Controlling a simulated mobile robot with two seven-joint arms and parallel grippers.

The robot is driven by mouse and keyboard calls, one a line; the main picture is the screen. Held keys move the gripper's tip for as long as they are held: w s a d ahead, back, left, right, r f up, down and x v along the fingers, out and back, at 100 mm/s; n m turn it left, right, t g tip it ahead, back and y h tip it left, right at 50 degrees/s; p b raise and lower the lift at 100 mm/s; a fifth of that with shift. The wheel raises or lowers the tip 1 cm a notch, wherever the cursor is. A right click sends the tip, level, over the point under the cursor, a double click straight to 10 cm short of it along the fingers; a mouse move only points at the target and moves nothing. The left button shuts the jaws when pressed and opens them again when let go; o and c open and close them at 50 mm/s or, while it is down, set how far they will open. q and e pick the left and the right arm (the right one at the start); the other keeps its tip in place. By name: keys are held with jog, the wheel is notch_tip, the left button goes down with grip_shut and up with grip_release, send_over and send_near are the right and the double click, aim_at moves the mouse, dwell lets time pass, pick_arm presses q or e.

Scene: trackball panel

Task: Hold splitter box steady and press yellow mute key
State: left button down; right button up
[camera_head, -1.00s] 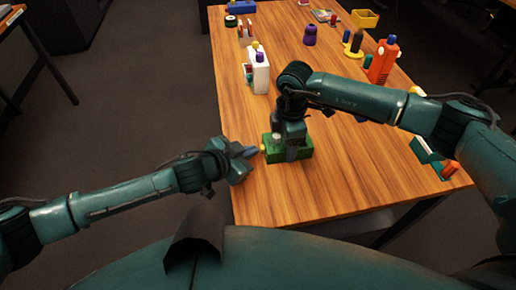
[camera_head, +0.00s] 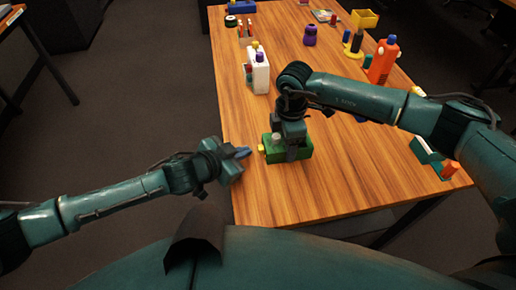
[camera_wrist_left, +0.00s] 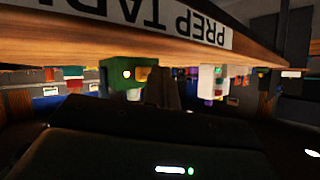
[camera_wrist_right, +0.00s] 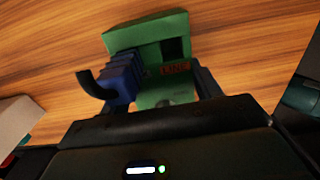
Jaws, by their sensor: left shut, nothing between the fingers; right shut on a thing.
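The green splitter box (camera_head: 304,151) sits on the wooden table near its left edge; it also shows in the right wrist view (camera_wrist_right: 150,36), with a "LINE" label. My right gripper (camera_head: 291,153) is over it from above, shut on it. The yellow mute key (camera_head: 261,149) sticks out of the box's left side; it shows in the left wrist view (camera_wrist_left: 142,74) on the green box (camera_wrist_left: 117,75). My left gripper (camera_head: 247,153) is shut and empty, left of the key, its tip pointing at it with a small gap.
A blue plug with a dark cable (camera_wrist_right: 122,78) is on the box in the right wrist view. A white bottle-like box (camera_head: 259,75), a purple item (camera_head: 310,36) and an orange bottle (camera_head: 382,62) stand farther back. The table (camera_head: 340,175) right of the box is clear.

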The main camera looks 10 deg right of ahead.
pick_arm(q)
jog(key=a, duration=0.5)
dwell(1.0)
jog(key=s+a+r, duration=0.4)
jog(key=a+r, duration=0.1)
jog(key=r, duration=0.2)
jog(key=shift+s+a, duration=0.15)
jog(key=shift+a, duration=0.15)
dwell(0.4)
jog(key=shift+f, duration=0.1)
pick_arm(e)
jog(key=o, duration=1.1)
jog(key=shift+r, duration=0.1)
notch_tip(320, 180, up, 12)
jog(key=shift+f, duration=0.1)
